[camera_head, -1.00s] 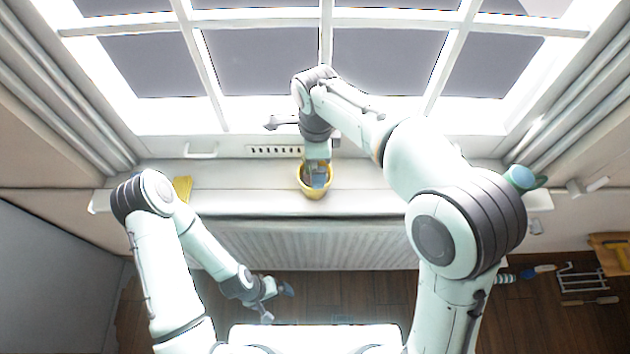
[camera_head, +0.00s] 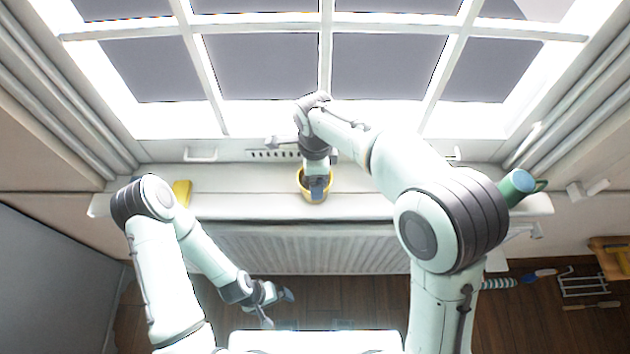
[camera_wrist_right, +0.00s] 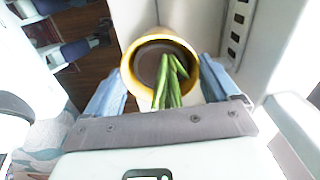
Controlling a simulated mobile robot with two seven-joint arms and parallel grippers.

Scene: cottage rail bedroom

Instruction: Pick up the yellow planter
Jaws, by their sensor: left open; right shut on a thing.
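The yellow planter (camera_head: 306,196) stands at the middle of the white windowsill (camera_head: 250,204) in the head view, partly covered by my right gripper (camera_head: 316,187). In the right wrist view the planter's yellow rim (camera_wrist_right: 128,76) surrounds dark soil with green leaves. My right gripper (camera_wrist_right: 160,84) is shut on it, with a blue finger on either side of the pot. I cannot tell whether its base touches the sill. My left gripper (camera_head: 277,299) is open and empty, low in front of the radiator.
A yellow object (camera_head: 182,191) lies on the sill at the left, partly behind my left arm. A teal cylindrical object (camera_head: 519,182) is at the sill's right end. The radiator (camera_head: 310,248) is below the sill. A wire rack (camera_head: 582,283) and small tools lie at the right.

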